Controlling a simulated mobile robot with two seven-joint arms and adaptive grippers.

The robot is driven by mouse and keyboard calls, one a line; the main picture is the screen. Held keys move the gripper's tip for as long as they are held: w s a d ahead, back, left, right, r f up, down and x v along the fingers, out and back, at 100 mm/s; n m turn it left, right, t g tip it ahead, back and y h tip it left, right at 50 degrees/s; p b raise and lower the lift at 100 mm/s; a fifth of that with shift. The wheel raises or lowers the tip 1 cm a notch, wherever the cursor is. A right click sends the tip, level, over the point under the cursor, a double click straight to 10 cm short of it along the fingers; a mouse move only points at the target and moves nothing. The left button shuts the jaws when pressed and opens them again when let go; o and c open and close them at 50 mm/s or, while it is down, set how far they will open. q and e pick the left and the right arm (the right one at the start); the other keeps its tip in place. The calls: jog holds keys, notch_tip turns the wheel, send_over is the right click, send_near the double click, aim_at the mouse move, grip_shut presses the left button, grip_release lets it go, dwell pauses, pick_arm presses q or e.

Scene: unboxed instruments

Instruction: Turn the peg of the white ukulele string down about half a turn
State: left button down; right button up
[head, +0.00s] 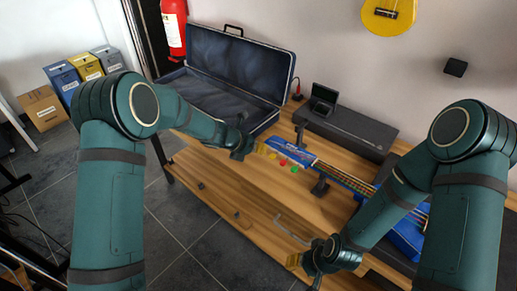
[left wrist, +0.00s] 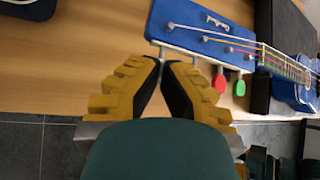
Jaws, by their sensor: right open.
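The blue ukulele (head: 335,174) lies on the wooden bench with its headstock toward the left. In the left wrist view the blue headstock (left wrist: 188,22) carries several string posts, with a pale string at the far left. My left gripper (head: 258,147) is at the headstock's near edge; its black pads (left wrist: 164,62) come together where the leftmost peg shaft enters. The peg itself is hidden between them. A red peg (left wrist: 219,82) and a green peg (left wrist: 240,87) hang free to the right. My right gripper (head: 305,262) is open and empty, near the bench's front edge.
A black support (head: 320,187) is under the ukulele's neck. An open blue case (head: 238,70) stands behind, beside a long dark box (head: 345,130) with a small device (head: 323,99) on it. The bench front (head: 225,195) has bare wood.

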pick_arm(q)
jog(key=c, duration=1.1)
grip_release()
jog(key=shift+c, duration=0.2)
jog(key=v, duration=1.2)
